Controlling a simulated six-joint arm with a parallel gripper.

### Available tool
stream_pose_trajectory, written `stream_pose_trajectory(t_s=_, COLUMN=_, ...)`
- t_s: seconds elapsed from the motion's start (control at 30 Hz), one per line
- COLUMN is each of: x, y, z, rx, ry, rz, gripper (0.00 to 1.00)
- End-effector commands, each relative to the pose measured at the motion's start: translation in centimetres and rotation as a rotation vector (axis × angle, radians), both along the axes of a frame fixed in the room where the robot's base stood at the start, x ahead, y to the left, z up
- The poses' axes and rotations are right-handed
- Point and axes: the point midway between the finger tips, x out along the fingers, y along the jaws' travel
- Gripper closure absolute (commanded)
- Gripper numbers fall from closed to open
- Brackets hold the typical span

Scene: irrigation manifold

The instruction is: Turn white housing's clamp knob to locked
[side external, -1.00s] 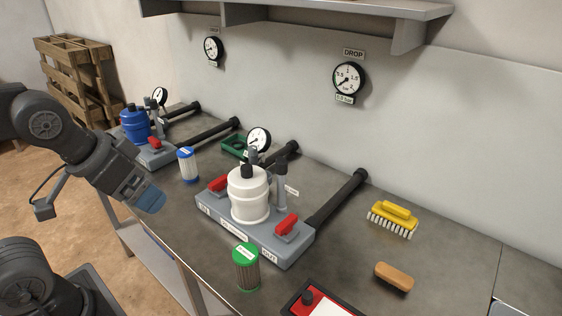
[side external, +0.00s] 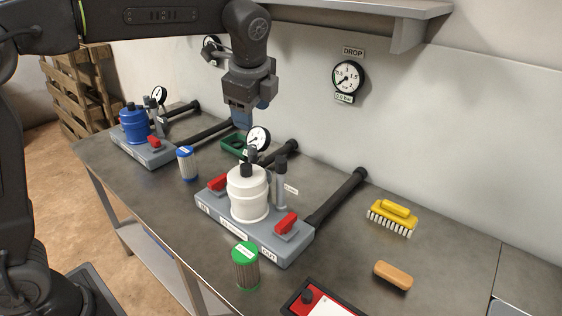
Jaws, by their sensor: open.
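The white housing (side external: 247,192) stands upright on its grey manifold base (side external: 282,251) near the middle of the bench. Its black clamp knob (side external: 248,169) sits on top; I cannot read from here whether it points to locked. Red valve handles (side external: 286,223) lie to either side of the housing, and a pressure gauge (side external: 258,138) stands behind it. My gripper (side external: 243,120) points down above and behind the white housing, near the green tray, apart from the knob. Its blue-tinted fingers are open, with nothing seen between them.
A blue housing (side external: 134,125) stands on a second manifold at the left. A blue-capped filter (side external: 187,163) and a green-capped filter (side external: 246,266) stand on the bench. A yellow brush (side external: 392,216) and a tan block (side external: 393,276) lie right. A shelf (side external: 400,12) overhangs the back.

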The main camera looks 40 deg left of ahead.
Motion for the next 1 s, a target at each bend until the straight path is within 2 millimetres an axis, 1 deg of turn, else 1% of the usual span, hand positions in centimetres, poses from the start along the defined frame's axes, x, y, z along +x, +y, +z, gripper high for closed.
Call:
stream_pose_trajectory(t_s=0.03, x=2.0, y=-0.7, z=-1.0, rx=0.039, ry=0.042, rz=-0.080, gripper=0.42)
stream_pose_trajectory(t_s=0.1, x=4.1, y=-1.4, z=-2.0, rx=0.092, ry=0.094, rz=-0.193, gripper=0.42)
stream_pose_trajectory(t_s=0.2, x=6.5, y=-2.3, z=-3.6, rx=0.153, ry=0.162, rz=-0.326, gripper=0.42)
stream_pose_trajectory(t_s=0.3, x=8.0, y=-2.9, z=-4.8, rx=0.196, ry=0.213, rz=-0.421, gripper=0.42)
stream_pose_trajectory(t_s=0.47, x=9.0, y=-3.4, z=-5.9, rx=0.227, ry=0.251, rz=-0.492, gripper=0.42)
stream_pose_trajectory(t_s=0.57, x=9.2, y=-3.2, z=-6.5, rx=0.230, ry=0.256, rz=-0.501, gripper=0.42)
stream_pose_trajectory(t_s=0.67, x=9.3, y=-2.6, z=-7.7, rx=0.230, ry=0.257, rz=-0.500, gripper=0.42)
stream_pose_trajectory(t_s=1.0, x=10.0, y=-0.1, z=-14.0, rx=0.227, ry=0.256, rz=-0.497, gripper=0.42)
